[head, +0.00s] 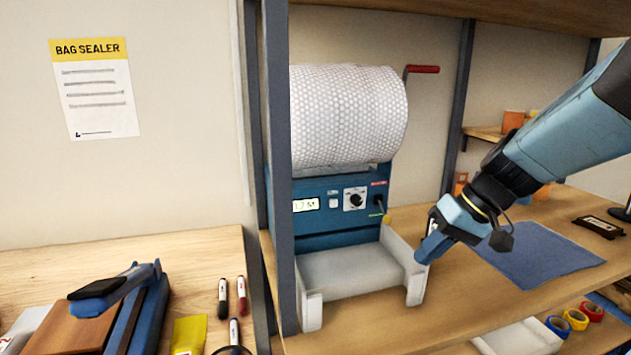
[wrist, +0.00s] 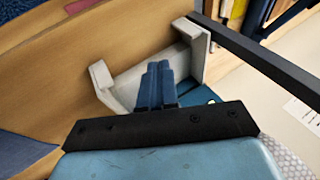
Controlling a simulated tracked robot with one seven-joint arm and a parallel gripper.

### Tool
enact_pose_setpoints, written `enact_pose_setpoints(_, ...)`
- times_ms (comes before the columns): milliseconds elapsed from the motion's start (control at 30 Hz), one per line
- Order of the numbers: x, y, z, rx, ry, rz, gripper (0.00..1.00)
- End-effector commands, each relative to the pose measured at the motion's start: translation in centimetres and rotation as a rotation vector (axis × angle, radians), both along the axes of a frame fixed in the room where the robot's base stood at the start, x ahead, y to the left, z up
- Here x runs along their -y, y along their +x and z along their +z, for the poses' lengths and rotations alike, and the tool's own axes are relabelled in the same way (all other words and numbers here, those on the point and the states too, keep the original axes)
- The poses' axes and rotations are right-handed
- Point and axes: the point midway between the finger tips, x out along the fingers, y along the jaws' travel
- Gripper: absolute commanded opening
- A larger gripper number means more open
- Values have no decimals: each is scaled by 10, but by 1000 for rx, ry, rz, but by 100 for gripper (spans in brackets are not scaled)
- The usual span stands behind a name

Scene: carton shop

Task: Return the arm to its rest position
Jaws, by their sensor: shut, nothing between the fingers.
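My gripper (head: 430,250) is at the end of my blue arm, which reaches in from the right in the head view. Its fingers are together and empty, at the right end of the white tray (head: 350,268) in front of the blue machine. I cannot tell whether they touch the tray wall. In the wrist view the closed blue fingers (wrist: 157,85) appear over the tray (wrist: 125,85), whose end walls show on both sides of them.
The machine (head: 340,205) carries a bubble-wrap roll (head: 348,115) and a red-handled crank (head: 422,69). A dark upright post (head: 278,170) stands left of it. A blue mat (head: 540,255) lies right of my gripper. Tape rolls (head: 575,319) sit at lower right. A shelf (head: 420,8) runs overhead.

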Motion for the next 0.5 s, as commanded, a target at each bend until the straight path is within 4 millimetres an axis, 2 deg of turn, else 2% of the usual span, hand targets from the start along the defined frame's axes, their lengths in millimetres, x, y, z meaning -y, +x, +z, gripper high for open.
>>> enact_pose_setpoints(200,5,-32,18,40,-194,-71,0)
enact_pose_setpoints(500,22,-63,46,181,-396,-226,0)
